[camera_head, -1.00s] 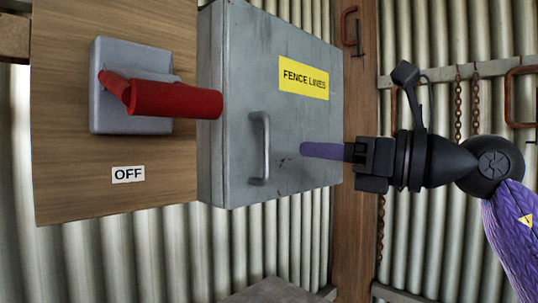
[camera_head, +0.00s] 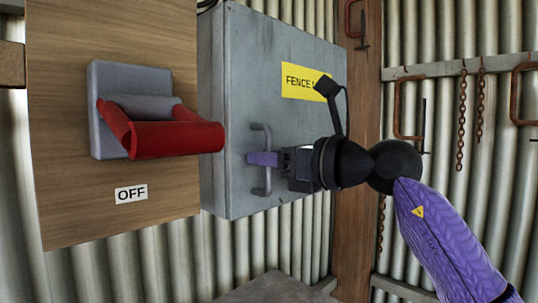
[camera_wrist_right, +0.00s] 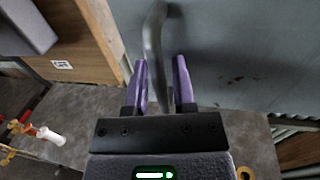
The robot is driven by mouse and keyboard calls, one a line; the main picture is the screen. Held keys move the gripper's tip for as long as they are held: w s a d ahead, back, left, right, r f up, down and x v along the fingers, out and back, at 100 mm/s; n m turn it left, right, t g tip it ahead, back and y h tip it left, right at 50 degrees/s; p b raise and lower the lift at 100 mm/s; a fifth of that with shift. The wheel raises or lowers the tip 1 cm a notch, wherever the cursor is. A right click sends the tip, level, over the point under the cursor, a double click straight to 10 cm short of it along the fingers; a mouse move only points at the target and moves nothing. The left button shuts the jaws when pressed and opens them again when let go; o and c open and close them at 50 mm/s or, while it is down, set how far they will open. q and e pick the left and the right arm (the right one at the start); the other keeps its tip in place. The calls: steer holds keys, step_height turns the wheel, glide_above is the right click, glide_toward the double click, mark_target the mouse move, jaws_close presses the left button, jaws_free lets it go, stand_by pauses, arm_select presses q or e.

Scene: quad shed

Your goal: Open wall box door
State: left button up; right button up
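The grey wall box door (camera_head: 290,120) carries a yellow "FENCE LINES" label, now partly covered by my right wrist. The door looks shut. Its vertical bar handle (camera_head: 268,140) is on the left part of the door. My right gripper (camera_head: 262,159) is at the handle, coming from the right. In the right wrist view the two purple fingers (camera_wrist_right: 162,72) stand apart on either side of the handle bar (camera_wrist_right: 153,45), with a gap visible at least on the right side. My left gripper is not in view.
A red lever (camera_head: 175,137) on a grey switch sits on the wooden board (camera_head: 70,215) left of the box, above an "OFF" label (camera_head: 131,194). Chains and hooks hang from a rail (camera_head: 450,68) at right. A grey surface (camera_head: 275,290) lies below the box.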

jaws_close()
stand_by(1.1)
